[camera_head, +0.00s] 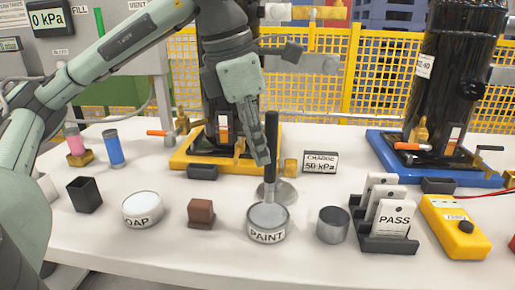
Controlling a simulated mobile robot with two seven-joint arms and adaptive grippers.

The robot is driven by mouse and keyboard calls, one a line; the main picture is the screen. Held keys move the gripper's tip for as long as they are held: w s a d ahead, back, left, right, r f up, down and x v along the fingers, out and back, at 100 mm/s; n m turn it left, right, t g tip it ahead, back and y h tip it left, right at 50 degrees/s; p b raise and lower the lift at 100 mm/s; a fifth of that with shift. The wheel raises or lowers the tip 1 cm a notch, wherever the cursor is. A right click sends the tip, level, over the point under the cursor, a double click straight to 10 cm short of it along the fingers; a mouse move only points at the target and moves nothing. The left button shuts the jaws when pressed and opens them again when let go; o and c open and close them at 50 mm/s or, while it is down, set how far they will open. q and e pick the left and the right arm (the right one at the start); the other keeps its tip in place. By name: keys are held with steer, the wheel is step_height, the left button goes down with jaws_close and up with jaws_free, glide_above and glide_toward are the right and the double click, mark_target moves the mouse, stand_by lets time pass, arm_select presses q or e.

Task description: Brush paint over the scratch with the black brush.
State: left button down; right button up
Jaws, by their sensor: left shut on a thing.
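My left gripper (262,150) points down over the table and is shut on the black brush (271,128). The brush stands upright, its lower end reaching down to the paint tin (267,236). I cannot tell whether its tip is in the grey paint or just behind the rim. A round grey disc (287,194) lies right behind the tin. One black compressor stands on a yellow base (185,163), largely hidden by my arm; another black compressor (455,70) stands on a blue base (385,150) at the right. I cannot make out a scratch. My right gripper is not in view.
Around the tin stand a soap tin (142,222), a brown block (201,212), a grey cup (332,226), a PASS tag rack (385,243) and a yellow meter (455,235). A "charge 50 kPa" sign (320,162) stands behind. A yellow fence (330,62) closes the back.

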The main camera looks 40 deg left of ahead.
arm_select(q)
steer(key=shift+r+p, duration=1.15)
steer(key=shift+r, duration=0.8)
